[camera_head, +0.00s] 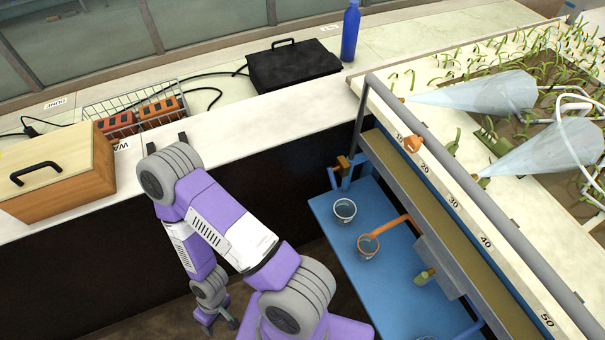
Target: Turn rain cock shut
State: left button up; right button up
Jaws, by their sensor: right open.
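Two pale blue spray cones, an upper one (485,95) and a lower one (550,152), spread over the planted bed. An orange knob-like piece (413,144) sits by the grey pipe along the flume's numbered edge; I cannot tell whether it is the rain cock. A brass fitting (345,164) stands at the flume's near end, and a yellow-green fitting (426,274) is lower down. My right gripper (219,325) hangs low at the bottom, open and empty, well left of the flume and these fittings. My left gripper is out of view.
A blue table (345,237) beside the flume holds several cups and an orange spout (387,233). The counter carries a wooden box (55,172), a wire basket (130,100), a black case (292,65) and a blue bottle (350,32).

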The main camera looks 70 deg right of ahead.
aim_at(330, 169)
jog(key=i, duration=0.3)
jog(key=z, duration=3.5)
jog(key=k, duration=0.7)
jog(key=u, duration=0.65)
jog(key=i, duration=0.9)
jog(key=z, duration=0.05)
